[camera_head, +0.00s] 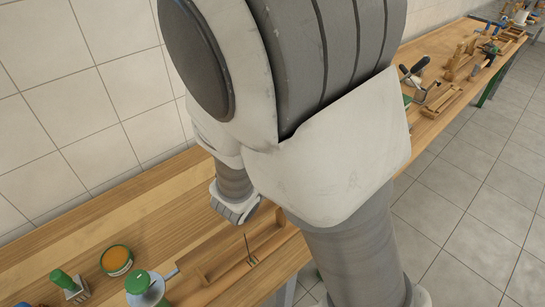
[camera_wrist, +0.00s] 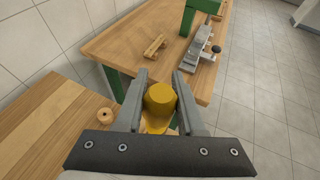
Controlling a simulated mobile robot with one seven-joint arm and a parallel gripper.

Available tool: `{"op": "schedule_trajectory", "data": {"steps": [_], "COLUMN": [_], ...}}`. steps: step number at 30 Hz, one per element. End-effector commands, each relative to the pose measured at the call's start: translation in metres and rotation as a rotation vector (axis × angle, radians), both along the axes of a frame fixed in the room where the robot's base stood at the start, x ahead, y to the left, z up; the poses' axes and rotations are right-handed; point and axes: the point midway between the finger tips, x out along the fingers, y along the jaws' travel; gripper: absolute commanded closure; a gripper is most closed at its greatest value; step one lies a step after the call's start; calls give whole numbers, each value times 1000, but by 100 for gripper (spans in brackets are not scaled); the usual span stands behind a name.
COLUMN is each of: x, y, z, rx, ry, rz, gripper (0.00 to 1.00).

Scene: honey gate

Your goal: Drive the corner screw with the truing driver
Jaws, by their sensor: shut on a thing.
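My gripper (camera_wrist: 160,84) is shut on a yellow rounded handle (camera_wrist: 160,101) in the wrist view. The handle stands between the two grey fingers, seen nearly end-on. It is probably the truing driver, but its shaft and tip are hidden from view. In the head view, a wooden frame (camera_head: 206,281) lies on the bench at the lower middle, with a thin dark upright piece and small green bits near its inside. I cannot make out the corner screw in either view. My arm covers much of the head view.
The head view shows a wooden bench (camera_head: 60,245) with an orange-filled tin (camera_head: 116,261), a green-handled brush (camera_head: 70,286) and a green-topped container (camera_head: 146,288). Tiled floor lies right.

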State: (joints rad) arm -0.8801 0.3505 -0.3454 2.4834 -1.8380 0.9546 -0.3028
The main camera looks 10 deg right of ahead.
Motion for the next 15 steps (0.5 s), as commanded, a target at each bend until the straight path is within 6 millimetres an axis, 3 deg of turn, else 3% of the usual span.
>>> {"op": "schedule_trajectory", "data": {"steps": [8,9,13,15], "x": [0,0,0,0], "y": [0,0,0,0], "z": [-2,-2,-2,-2], "rx": [-1,0,0,0], "ry": [1,0,0,0], "rz": [0,0,0,0], "gripper": [100,55,32,28]}}
